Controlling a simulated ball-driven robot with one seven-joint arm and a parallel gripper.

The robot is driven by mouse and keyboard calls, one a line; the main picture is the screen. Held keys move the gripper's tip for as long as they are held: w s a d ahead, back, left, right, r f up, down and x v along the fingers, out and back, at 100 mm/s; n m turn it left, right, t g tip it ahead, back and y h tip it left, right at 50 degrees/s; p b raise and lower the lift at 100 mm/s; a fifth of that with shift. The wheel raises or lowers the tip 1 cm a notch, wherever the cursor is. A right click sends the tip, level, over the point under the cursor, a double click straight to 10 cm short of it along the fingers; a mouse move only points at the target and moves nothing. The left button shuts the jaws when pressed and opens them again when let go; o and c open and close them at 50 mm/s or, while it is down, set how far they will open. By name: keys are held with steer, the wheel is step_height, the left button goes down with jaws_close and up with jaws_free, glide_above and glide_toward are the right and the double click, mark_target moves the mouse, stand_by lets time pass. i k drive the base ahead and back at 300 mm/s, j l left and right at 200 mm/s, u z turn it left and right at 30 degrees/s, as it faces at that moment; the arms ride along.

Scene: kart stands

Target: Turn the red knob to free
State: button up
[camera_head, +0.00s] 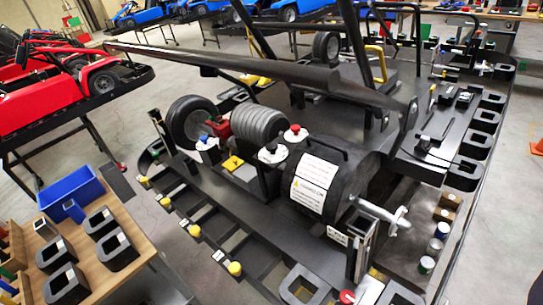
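A red knob (295,129) sits on a pale round base near the middle of the view, on a black kart chassis (300,250). A black knob (271,147) on a similar pale base is just left of and below it. A blue knob (203,138) is farther left, beside a wheel. Another red round cap (347,297) shows at the bottom edge; I cannot tell whether it is a knob. The setting of the red knob is too small to read. My gripper is not in view, and nothing touches the red knob.
A long dark bar (250,68) crosses above the chassis. A black drum with a warning label (314,183) stands right of the knobs. A wooden table (130,262) with black blocks and a blue bin (72,190) is at lower left. Red kart (60,100) at left; bare floor (525,200) at right.

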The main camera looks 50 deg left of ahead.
mark_target(295, 128)
steer(key=i+j+z, duration=0.1)
steer(key=j, duration=0.3)
steer(key=i+j+z, duration=0.1)
steer(key=j, duration=0.3)
steer(key=i+j, duration=0.15)
steer(key=j, duration=0.25)
steer(key=i+z, duration=0.05)
